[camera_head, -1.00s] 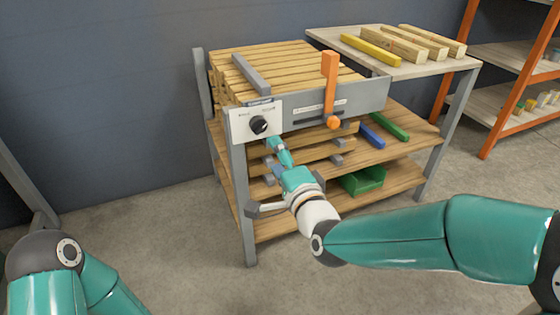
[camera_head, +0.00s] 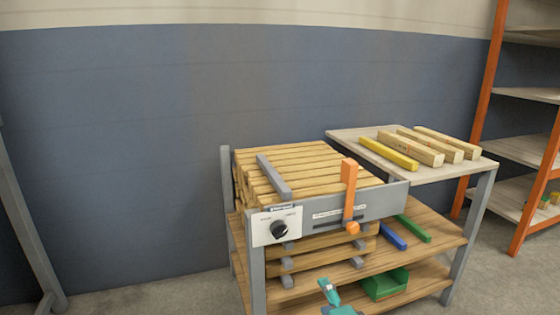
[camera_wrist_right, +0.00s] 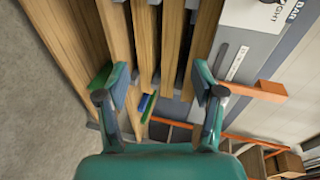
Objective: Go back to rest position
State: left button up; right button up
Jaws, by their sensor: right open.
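My right gripper (camera_head: 329,292) shows at the bottom edge of the head view, in front of the workbench's lower shelf. In the right wrist view its two fingers (camera_wrist_right: 160,86) stand wide apart with nothing between them. The workbench has a white panel (camera_head: 262,226) with a black knob (camera_head: 279,230) and an orange lever (camera_head: 349,192). The gripper is below and to the right of the knob, apart from it. Most of my right arm is out of the head view. My left gripper is not in view.
Wooden bars (camera_head: 300,168) lie on the bench top under a grey bar (camera_head: 273,176). A side table (camera_head: 440,174) holds a yellow bar (camera_head: 388,154) and pale beams. A green bin (camera_head: 385,284) sits on the lower shelf. An orange-framed rack (camera_head: 535,195) stands at right.

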jog(key=s+d+f+n+g+p, duration=0.1)
jog(key=s+d+f+g, duration=0.15)
jog(key=s+f, duration=0.35)
jog(key=s+d+f+n+g+p, duration=0.1)
jog(key=s+f+g, duration=0.2)
jog(key=f, duration=0.5)
jog(key=s+d+f+n+g+p, duration=0.1)
jog(key=s+f+g, duration=0.2)
jog(key=s+f, duration=0.35)
jog(key=s+a+f+n+g+y, duration=0.1)
jog(key=s+a+f+n+g, duration=0.15)
jog(key=s+n, duration=0.35)
jog(key=s+a+f+n+g, duration=0.1)
jog(key=s+f+n+g, duration=0.25)
jog(key=s, duration=0.35)
pick_arm(q)
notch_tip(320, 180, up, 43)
jog(key=p, duration=3.8)
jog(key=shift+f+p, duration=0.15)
jog(key=shift+p, duration=0.25)
pick_arm(e)
notch_tip(320, 180, up, 38)
jog(key=shift+d, duration=0.25)
